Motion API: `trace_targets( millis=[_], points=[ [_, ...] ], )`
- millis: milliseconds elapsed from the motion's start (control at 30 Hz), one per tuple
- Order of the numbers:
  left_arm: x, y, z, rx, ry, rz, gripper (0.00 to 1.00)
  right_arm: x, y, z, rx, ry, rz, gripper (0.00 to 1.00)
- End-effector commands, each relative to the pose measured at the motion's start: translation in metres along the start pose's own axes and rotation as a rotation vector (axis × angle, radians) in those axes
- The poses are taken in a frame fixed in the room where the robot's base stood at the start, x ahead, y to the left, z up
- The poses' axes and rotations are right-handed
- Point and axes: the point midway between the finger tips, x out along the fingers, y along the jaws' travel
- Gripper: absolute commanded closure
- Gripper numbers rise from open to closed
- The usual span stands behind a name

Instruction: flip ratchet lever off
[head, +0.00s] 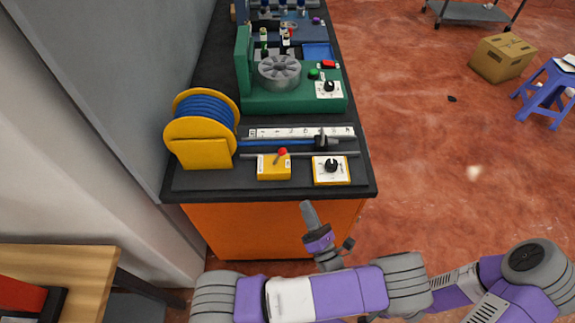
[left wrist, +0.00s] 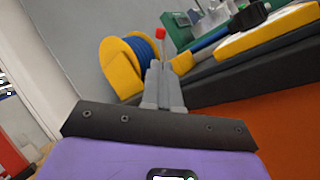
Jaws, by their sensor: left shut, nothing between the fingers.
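The ratchet lever (head: 282,154) has a red knob and stands on a small yellow box (head: 273,168) near the front edge of the black bench top. It leans a little to the right in the head view. In the left wrist view the lever's red knob (left wrist: 160,34) shows just beyond my fingertips; its base is hidden behind them. My left gripper (head: 307,205) is shut and empty, in front of the bench's front edge, to the right of the lever and apart from it. The gripper fingers also show in the left wrist view (left wrist: 162,75). My right gripper is not in view.
A yellow spool of blue tube (head: 182,148) stands left of the lever. A yellow box with a black knob (head: 331,170) sits to its right. A ruler strip (head: 270,133) and the green machine (head: 290,97) lie behind. A wooden table (head: 80,262) stands at lower left.

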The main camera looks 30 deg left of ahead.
Motion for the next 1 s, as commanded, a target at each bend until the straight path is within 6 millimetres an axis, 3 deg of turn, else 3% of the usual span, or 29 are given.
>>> trace_targets(
  millis=[267,800,1000],
  points=[
    [0.008,0.0,-0.001,-0.001,0.004,0.001,1.0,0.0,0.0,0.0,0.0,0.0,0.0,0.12],
    [0.112,0.001,-0.002,-0.002,0.008,0.004,1.0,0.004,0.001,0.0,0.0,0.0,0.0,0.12],
    [0.135,0.0,-0.002,-0.002,0.007,0.001,1.0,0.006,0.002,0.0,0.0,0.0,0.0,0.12]
  ],
)
